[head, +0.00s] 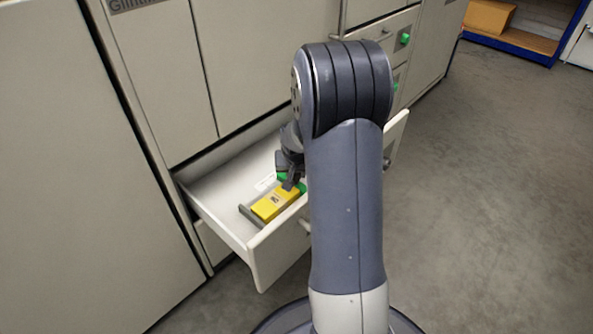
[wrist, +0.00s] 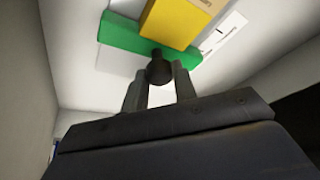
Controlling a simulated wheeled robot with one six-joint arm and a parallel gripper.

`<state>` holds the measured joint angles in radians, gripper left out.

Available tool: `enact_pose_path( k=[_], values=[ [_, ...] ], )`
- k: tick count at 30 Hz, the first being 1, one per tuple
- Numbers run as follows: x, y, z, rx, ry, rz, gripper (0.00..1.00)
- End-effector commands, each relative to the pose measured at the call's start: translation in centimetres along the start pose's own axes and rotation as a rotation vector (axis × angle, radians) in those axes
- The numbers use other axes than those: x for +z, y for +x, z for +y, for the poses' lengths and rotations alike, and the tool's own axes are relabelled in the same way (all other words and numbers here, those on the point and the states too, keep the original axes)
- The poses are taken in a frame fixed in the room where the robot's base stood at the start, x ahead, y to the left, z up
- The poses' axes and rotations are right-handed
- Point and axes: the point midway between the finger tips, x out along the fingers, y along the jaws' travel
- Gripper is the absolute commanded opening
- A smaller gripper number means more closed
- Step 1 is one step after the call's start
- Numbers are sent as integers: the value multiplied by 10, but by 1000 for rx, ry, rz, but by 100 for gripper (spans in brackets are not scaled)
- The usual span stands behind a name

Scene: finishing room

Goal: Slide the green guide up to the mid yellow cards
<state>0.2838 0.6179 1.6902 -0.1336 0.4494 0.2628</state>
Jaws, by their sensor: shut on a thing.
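The green guide (wrist: 122,36) lies in the open drawer and shows as a green bar in the wrist view. In the head view only bits of it (head: 283,177) show around my gripper. My gripper (wrist: 160,72) is shut on the dark knob of the green guide. The yellow cards (head: 275,204) lie in the drawer in front of the guide. In the wrist view the yellow block (wrist: 178,22) is right beside the guide; I cannot tell whether they touch.
The open drawer (head: 222,217) has pale walls and a grey stop (head: 246,215) beside the cards. A white label (head: 265,182) lies on its floor. Cabinet doors (head: 160,75) stand behind. The floor (head: 480,210) at right is clear.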

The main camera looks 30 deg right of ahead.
Motion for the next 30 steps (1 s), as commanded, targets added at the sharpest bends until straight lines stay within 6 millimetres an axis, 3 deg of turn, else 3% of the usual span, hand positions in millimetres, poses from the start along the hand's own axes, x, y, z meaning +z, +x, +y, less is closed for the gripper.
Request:
enact_pose_path(
  k=[8, 9, 17, 25, 30],
  values=[
    [-1, 0, 0, 0, -1, 1, 0],
    [-1, 0, 0, 0, -1, 1, 27],
    [-1, 0, 0, 0, -1, 1, 48],
    [-1, -4, 0, 0, -1, 2, 48],
    [-3, -28, 0, 0, -1, 5, 48]
  ],
)
